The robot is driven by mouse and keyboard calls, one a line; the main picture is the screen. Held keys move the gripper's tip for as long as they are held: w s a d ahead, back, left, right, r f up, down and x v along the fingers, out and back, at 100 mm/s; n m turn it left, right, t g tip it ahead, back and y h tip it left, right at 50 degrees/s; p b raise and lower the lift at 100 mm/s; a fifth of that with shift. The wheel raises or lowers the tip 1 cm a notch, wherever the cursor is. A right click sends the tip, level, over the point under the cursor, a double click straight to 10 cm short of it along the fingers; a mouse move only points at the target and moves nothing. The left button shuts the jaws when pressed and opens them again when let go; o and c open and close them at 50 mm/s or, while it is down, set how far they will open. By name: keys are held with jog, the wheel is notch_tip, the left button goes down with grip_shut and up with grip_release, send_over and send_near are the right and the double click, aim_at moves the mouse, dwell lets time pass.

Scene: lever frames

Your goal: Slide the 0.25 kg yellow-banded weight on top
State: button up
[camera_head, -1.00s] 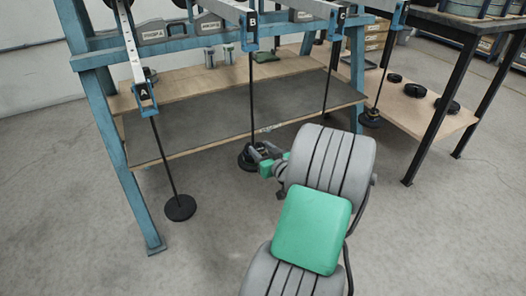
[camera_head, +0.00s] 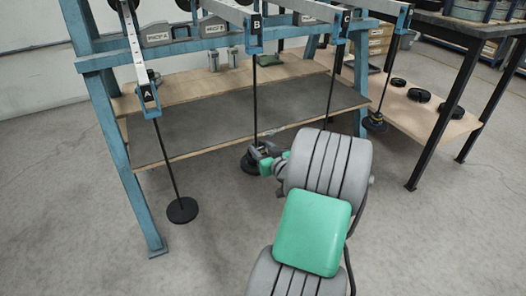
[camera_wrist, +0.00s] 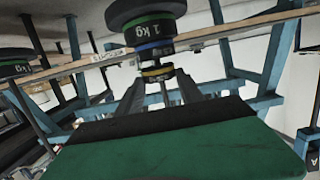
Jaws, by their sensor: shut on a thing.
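My gripper (camera_wrist: 158,88) is shut on the small yellow-banded weight (camera_wrist: 157,74), which sits between its fingertips in the upside-down wrist view. In that view a stack hangs above it: a blue-banded weight (camera_wrist: 154,50) and a larger green-banded 1 kg weight (camera_wrist: 146,18). A short gap with a thin rod shows between the yellow-banded weight and the blue one. In the head view my gripper (camera_head: 264,154) is at the foot of hanger rod B (camera_head: 254,100), by its dark stack (camera_head: 250,165). The held weight cannot be made out there.
Hanger A (camera_head: 182,210) ends in a bare dark plate at left. Another loaded hanger (camera_head: 374,122) is at right. A blue frame (camera_head: 112,150) with a shelf (camera_head: 205,130) stands behind. Several black weights (camera_head: 420,95) lie on the right bench's low shelf.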

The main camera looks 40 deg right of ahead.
jog(key=shift+x, duration=0.8)
dwell(0.4)
jog(key=shift+f+b, duration=0.2)
jog(key=shift+b, duration=0.5)
dwell(0.3)
jog(key=o, duration=1.4)
jog(key=shift+o, duration=0.2)
jog(key=shift+f, duration=0.1)
jog(key=shift+b+v, duration=0.4)
jog(key=shift+v, duration=3.1)
